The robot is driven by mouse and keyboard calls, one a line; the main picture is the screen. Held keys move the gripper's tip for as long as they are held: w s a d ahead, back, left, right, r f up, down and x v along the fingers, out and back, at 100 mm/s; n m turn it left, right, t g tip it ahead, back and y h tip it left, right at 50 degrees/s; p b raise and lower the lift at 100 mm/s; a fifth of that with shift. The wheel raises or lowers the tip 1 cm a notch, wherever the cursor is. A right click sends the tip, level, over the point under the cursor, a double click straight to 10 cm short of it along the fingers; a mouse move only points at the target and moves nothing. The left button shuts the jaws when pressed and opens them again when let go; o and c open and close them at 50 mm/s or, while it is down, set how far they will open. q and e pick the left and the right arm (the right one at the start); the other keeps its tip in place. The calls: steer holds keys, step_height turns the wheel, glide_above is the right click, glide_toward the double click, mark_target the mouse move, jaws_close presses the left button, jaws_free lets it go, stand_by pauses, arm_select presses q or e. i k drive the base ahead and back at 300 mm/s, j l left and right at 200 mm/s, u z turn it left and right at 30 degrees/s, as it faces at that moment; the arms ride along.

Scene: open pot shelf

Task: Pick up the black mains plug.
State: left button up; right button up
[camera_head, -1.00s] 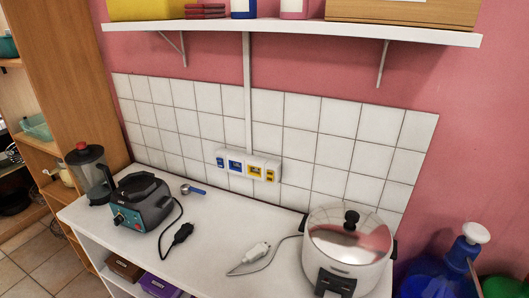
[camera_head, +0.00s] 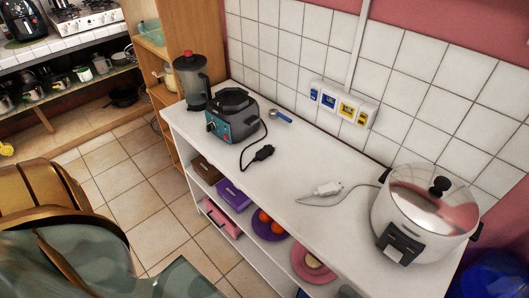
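The black mains plug (camera_head: 264,153) lies on the white counter, in front of the blender base. Its black cord runs back to the dark grey and teal blender base (camera_head: 232,117). Nothing touches the plug. A second plug, white (camera_head: 327,189), lies further right with its cord leading to the white rice cooker (camera_head: 420,215). Neither of my grippers is in view.
The white counter (camera_head: 290,215) is clear between the two plugs. A blender jug (camera_head: 192,82) stands at its left end and a blue-handled scoop (camera_head: 281,116) lies near the wall. A socket strip (camera_head: 343,103) is on the tiles. Boxes and plates sit on the shelves below.

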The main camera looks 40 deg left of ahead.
mark_target(268, 150)
steer(key=i+j, duration=0.1)
steer(key=j, duration=0.35)
steer(key=i+j+z, duration=0.15)
steer(key=j, duration=0.25)
steer(key=i+j, duration=0.1)
steer(key=j, duration=0.35)
steer(key=i+j+z, duration=0.1)
steer(key=j, duration=0.35)
